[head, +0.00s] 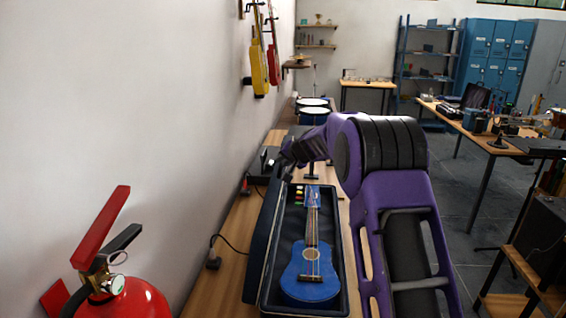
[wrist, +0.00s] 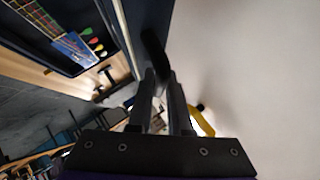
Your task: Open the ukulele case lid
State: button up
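The dark ukulele case (head: 347,262) lies on the wooden bench with a blue ukulele (head: 311,262) inside. Its lid (head: 262,240) stands raised, roughly upright, along the left side, so the inside is exposed. My gripper (head: 284,160) is at the lid's far end, small and dark in the head view. In the wrist view my two fingers (wrist: 161,76) are a small gap apart, beside the dark lid (wrist: 146,22). A black rounded part (wrist: 153,48) shows at the fingertips; whether they grip it is unclear. The ukulele's head also shows there (wrist: 74,47).
A red fire extinguisher (head: 118,297) stands at the front left. The white wall (head: 130,110) runs close along the lid's left side. Drums (head: 314,115) stand farther back on the bench. Yellow and red instruments (head: 259,65) hang on the wall. Open floor lies right of my arm.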

jog(key=shift+o, duration=0.5)
jog(key=shift+s+d, duration=0.1)
jog(key=shift+s, duration=0.05)
jog(key=b+v, duration=0.2)
jog(key=v, duration=1.5)
jog(key=shift+s, duration=0.1)
jog(key=shift+c, duration=0.2)
